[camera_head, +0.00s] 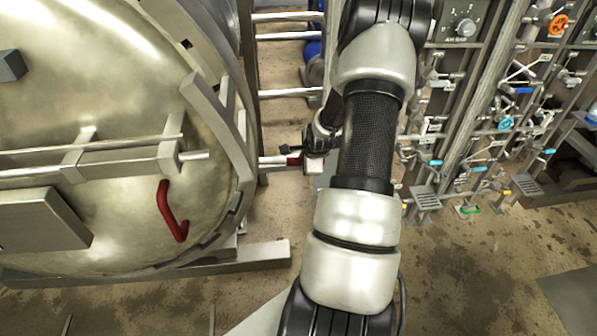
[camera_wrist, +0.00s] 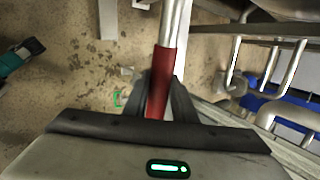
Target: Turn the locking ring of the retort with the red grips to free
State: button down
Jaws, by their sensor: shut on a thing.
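The retort's large round metal door (camera_head: 100,90) fills the left of the head view, with the locking ring (camera_head: 228,125) around its edge. A silver bar (camera_head: 272,162) sticks out to the right of the ring and ends in a red grip (camera_head: 294,159). My gripper (camera_head: 308,160) is at that end, partly hidden behind my arm. In the wrist view the red grip (camera_wrist: 161,82) lies between the dark fingers of my gripper (camera_wrist: 163,98), which are shut on it. The bar runs on upward from the grip.
A bent red handle (camera_head: 167,212) is fixed on the door. Several horizontal silver rails (camera_head: 290,36) stand behind the ring. Valves and pipes with coloured handles (camera_head: 507,124) crowd the right. Stained floor (camera_head: 470,270) is open at the lower right.

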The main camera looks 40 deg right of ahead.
jog(key=r, duration=0.2)
jog(key=r+p, duration=0.1)
jog(key=r, duration=0.1)
jog(key=shift+w+d, duration=0.1)
jog(key=shift+d, duration=0.15)
jog(key=shift+w+d+r+h, duration=0.15)
jog(key=shift+d+r+h, duration=0.1)
jog(key=shift+r+h, duration=0.05)
jog(key=c, duration=1.9)
grip_release()
jog(key=o, duration=0.3)
jog(key=shift+r, duration=0.2)
jog(key=shift+o, duration=0.6)
jog(key=shift+a, duration=0.1)
jog(key=shift+s+f, duration=0.2)
jog(key=shift+a, duration=0.1)
jog(key=shift+s, duration=0.1)
